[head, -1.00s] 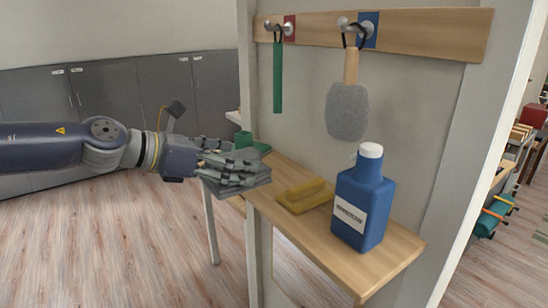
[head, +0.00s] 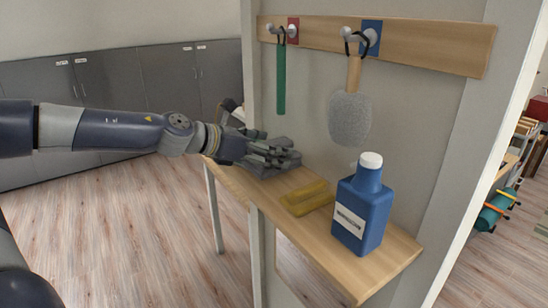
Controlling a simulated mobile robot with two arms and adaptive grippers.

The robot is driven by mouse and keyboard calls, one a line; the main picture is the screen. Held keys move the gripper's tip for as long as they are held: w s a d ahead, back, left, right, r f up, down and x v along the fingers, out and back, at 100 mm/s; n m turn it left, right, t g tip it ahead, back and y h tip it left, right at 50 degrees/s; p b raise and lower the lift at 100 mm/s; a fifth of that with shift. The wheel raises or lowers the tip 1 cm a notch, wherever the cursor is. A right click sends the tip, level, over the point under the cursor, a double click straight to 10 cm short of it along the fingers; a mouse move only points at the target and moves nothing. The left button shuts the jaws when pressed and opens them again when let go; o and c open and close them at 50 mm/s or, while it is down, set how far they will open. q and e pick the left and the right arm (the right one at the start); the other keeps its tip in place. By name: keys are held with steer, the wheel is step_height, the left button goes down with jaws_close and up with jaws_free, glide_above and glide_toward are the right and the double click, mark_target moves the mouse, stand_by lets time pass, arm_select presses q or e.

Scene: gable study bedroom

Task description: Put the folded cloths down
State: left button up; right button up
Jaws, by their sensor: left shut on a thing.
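My left gripper (head: 277,152) comes in from the left over the far end of the narrow wooden shelf (head: 345,265). It is shut on the grey folded cloths (head: 267,172), which show as a flat stack low under the fingers. The fingers hide much of the stack, and I cannot tell whether its underside touches the shelf. My right gripper is not in view.
A yellow folded item (head: 307,198) lies on the shelf just nearer than the cloths. A blue bottle (head: 362,208) with a white cap stands nearer still. A green strip (head: 281,78) and a grey brush-like pad (head: 350,118) hang from hooks on the wall panel above.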

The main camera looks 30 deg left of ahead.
arm_select(q)
steer(key=shift+w, duration=0.7)
step_height(320, 180, down, 2)
steer(key=shift+f+p, duration=0.1)
steer(key=shift+p, duration=0.5)
steer(key=shift+w+f, duration=0.1)
steer(key=shift+f, duration=0.65)
steer(key=shift+f, duration=0.15)
steer(key=o, duration=1)
steer(key=shift+o, duration=0.2)
